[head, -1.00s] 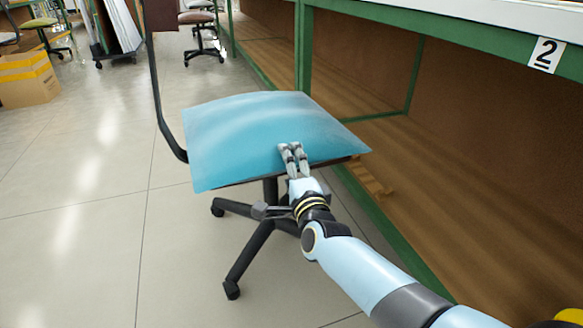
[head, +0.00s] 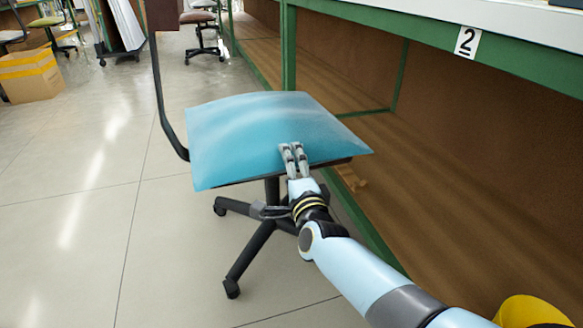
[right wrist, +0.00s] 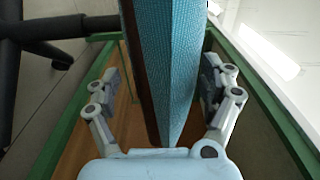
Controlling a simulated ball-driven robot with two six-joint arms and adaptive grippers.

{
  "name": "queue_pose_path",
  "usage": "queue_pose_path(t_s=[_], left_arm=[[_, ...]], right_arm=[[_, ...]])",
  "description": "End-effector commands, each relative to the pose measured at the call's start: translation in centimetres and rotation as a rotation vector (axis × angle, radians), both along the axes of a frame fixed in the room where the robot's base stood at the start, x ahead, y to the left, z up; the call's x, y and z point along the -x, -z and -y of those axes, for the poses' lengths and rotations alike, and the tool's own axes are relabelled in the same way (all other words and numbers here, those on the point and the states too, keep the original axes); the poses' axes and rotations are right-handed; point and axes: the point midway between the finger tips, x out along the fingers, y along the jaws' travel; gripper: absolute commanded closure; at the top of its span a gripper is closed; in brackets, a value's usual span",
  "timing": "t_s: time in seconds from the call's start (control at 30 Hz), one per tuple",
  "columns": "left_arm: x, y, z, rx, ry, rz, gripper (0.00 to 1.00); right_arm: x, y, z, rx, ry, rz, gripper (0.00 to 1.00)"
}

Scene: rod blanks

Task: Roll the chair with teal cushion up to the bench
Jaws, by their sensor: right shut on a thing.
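The chair with teal cushion (head: 250,130) stands on the tiled floor in the middle of the head view, its black backrest post at the left and its wheeled black base below. The bench (head: 420,45), with a green frame and a number 2 label, stands close beside it on the right. My right gripper (head: 293,150) is shut on the front edge of the cushion. In the right wrist view, the fingers of my right gripper (right wrist: 165,95) stand on both sides of the teal cushion (right wrist: 172,60). My left gripper is not in view.
A cardboard box (head: 28,75) stands on the floor at the left. Another chair (head: 200,40) stands behind, near the bench. A yellow object (head: 530,310) shows at the bottom right corner. The floor left of the chair is clear.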

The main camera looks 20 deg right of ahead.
Motion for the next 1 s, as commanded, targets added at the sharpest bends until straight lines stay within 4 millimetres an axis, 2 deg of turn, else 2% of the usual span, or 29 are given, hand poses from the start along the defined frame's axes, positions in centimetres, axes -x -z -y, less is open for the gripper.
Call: queue_pose_path(t_s=[0.4, 0.43, 0.57, 0.87, 1.0], left_arm=[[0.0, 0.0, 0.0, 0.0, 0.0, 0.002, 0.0], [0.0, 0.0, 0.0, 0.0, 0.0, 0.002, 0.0], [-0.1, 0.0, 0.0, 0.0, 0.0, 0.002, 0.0], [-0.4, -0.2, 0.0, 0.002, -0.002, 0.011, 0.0], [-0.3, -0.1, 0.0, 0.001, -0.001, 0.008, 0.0]], right_arm=[[0.1, 0.2, -0.1, 0.0, 0.0, -0.004, 0.75], [0.1, 0.2, 0.0, 0.0, 0.0, -0.004, 0.16], [0.0, 0.2, 0.0, 0.0, 0.0, -0.003, 0.0], [0.2, 0.1, -0.1, 0.0, 0.0, -0.001, 0.0], [1.6, 0.2, -0.3, 0.0, 0.0, -0.003, 0.0]])
